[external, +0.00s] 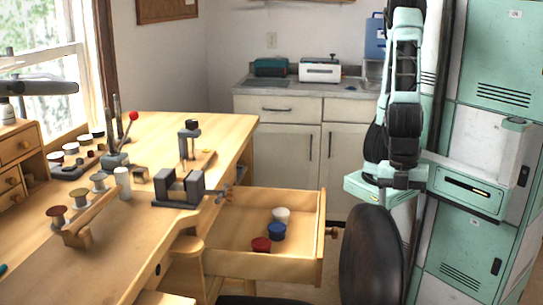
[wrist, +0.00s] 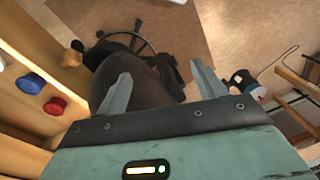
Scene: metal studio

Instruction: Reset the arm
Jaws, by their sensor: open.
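My gripper (wrist: 160,70) is open and empty in the wrist view, its two grey fingers spread apart above the dark stool and the floor. In the external view my mint and black arm (external: 404,90) hangs down in front of the lockers at the right. Its mint hand (external: 368,188) is at the lower end, above the dark stool seat (external: 372,255) and to the right of the open drawer. The fingers cannot be made out clearly there.
The open wooden drawer (external: 222,262) holds a white, a blue (external: 277,231) and a red jar (external: 261,244). The workbench (external: 130,235) carries a vise (external: 180,190) and small tools. Grey cabinets (external: 285,150) stand behind. A wooden chair (wrist: 296,70) is at right in the wrist view.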

